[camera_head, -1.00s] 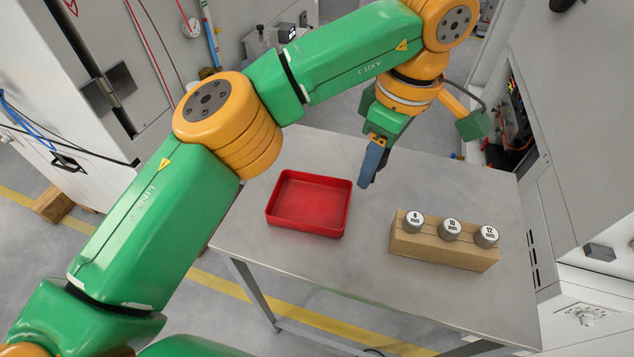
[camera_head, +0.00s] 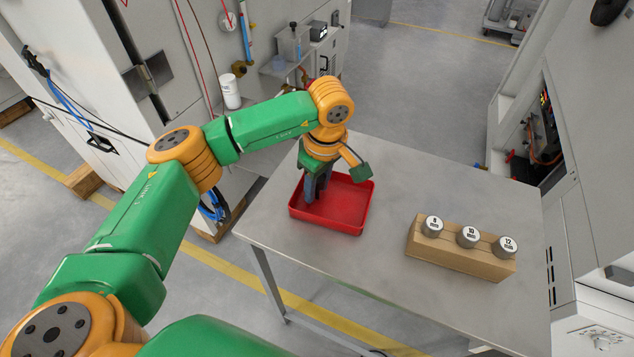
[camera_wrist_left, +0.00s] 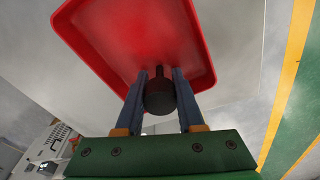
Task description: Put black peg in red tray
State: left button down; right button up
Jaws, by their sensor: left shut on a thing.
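The red tray (camera_head: 345,205) lies on the metal table, left of the wooden block. My left gripper (camera_head: 314,194) points down at the left part of the tray. In the left wrist view, my left gripper (camera_wrist_left: 161,92) is shut on the black peg (camera_wrist_left: 159,97), a dark round piece between the two blue fingers. The tray (camera_wrist_left: 135,35) is beyond the peg in that view. I cannot tell whether the peg touches the tray floor. In the head view the peg is hidden by the gripper. My right gripper does not show.
A wooden block (camera_head: 455,258) with three grey cylinders marked 8, 10 and 12 mm stands on the right of the metal table (camera_head: 420,180). Bare table lies between tray and block. A grey cabinet (camera_head: 60,50) stands at the left.

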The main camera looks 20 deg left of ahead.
aim_at(323, 180)
pick_arm(q)
jog(key=shift+f, duration=0.15)
jog(key=c, duration=0.5)
grip_release()
jog(key=r, duration=0.4)
jog(key=d+r, duration=0.1)
jog(key=r, duration=0.7)
jog(key=shift+s+d+r, duration=0.15)
jog(key=shift+s+d, duration=0.05)
